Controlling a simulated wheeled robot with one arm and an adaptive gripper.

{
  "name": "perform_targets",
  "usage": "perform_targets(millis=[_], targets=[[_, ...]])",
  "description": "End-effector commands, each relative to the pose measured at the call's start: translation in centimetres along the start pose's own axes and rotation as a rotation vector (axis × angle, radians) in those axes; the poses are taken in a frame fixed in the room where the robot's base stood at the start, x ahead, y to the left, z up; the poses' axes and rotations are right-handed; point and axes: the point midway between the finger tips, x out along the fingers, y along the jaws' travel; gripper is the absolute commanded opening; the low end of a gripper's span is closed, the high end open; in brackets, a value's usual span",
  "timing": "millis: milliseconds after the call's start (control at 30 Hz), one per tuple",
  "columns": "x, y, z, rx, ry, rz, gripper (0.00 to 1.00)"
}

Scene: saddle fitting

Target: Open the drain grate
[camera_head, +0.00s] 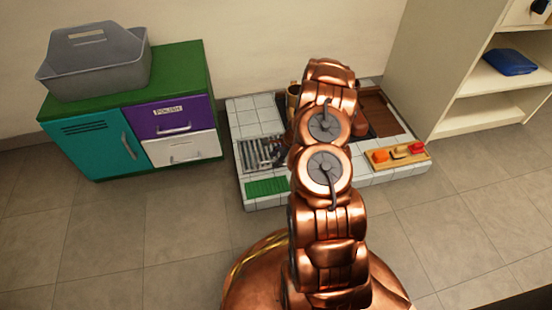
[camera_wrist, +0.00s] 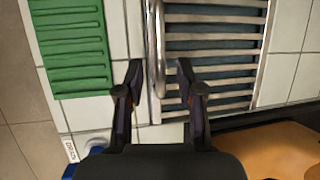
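The drain grate (camera_head: 250,152) is a panel of metal slats set in the white tiled platform, left of my arm in the head view. In the wrist view the grate (camera_wrist: 212,56) lies flat over a dark recess. A metal bar handle (camera_wrist: 153,45) runs along its left edge. My gripper (camera_wrist: 159,72) is open, with one fingertip on each side of the handle's lower end. A gap shows between the fingers and the bar; whether either touches it I cannot tell. In the head view my arm hides part of the grate's right side.
A green slatted mat (camera_head: 266,187) lies on the tiles beside the grate. A wooden board with coloured pieces (camera_head: 397,154) is at the platform's right front. A cabinet (camera_head: 95,145) bearing a grey bin (camera_head: 95,65) stands left, a shelf unit (camera_head: 420,75) right. The floor in front is clear.

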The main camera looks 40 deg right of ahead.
Motion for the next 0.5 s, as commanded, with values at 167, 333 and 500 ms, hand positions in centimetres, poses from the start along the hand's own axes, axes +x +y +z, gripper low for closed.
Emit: perform_targets(millis=[167,333,500], targets=[[-0.02,-0.01,-0.01,0.000,0.000,0.000,0.26],[-0.02,-0.01,-0.01,0.000,0.000,0.000,0.08],[-0.02,0.00,-0.01,0.000,0.000,0.000,0.00]])
